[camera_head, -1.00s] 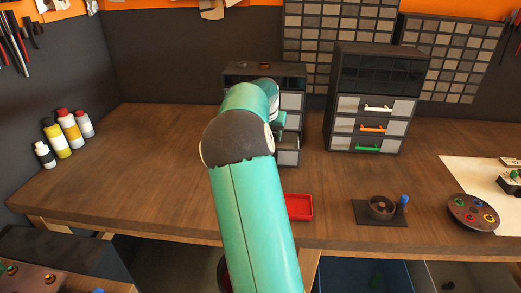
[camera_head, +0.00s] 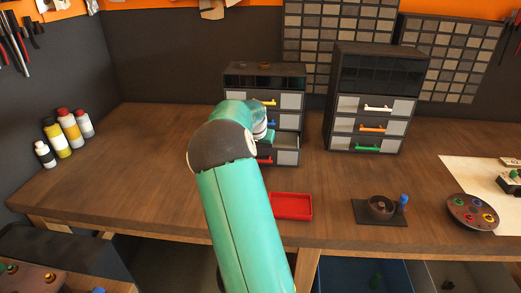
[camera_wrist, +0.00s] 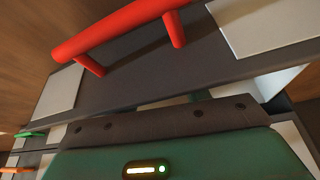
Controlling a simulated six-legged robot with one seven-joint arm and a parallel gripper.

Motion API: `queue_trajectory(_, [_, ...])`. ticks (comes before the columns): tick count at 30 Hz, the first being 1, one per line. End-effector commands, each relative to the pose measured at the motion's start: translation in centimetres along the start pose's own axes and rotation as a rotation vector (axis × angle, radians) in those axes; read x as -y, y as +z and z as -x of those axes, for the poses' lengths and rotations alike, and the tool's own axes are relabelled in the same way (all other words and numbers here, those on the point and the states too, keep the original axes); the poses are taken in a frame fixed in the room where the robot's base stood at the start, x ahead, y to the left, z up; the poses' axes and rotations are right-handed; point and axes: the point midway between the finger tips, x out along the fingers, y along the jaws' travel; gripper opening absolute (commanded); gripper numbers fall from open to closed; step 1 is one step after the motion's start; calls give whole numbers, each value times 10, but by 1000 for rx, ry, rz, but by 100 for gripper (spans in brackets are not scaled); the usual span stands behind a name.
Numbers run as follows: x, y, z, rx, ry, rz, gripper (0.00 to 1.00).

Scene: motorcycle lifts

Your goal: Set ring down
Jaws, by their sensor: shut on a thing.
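My gripper (camera_head: 268,137) is at the front of the left drawer cabinet (camera_head: 290,83), by its lowest drawer. Its fingertips are hidden in the head view, and in the wrist view only its green and dark housing (camera_wrist: 180,140) shows. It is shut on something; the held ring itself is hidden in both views. The red handle is clear of the housing.
A red tray (camera_head: 291,206) lies on the wooden bench in front of the cabinet. The right drawer cabinet (camera_head: 372,100) stands close by. A dark holder (camera_head: 380,210) and a round dish (camera_head: 473,213) are at right. Bottles (camera_head: 70,130) stand at left, with bare bench between.

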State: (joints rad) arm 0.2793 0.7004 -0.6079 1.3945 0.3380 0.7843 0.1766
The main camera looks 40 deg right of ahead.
Motion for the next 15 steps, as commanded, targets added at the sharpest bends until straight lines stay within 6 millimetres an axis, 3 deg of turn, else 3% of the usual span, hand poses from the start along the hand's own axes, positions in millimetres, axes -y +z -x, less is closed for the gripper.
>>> queue_trajectory(2, [0, 1, -2, 0, 0, 0, 18])
queue_trajectory(3, [0, 1, -2, 1, 0, 0, 54])
queue_trajectory(15, [0, 0, 4, 0, -1, 0, 56])
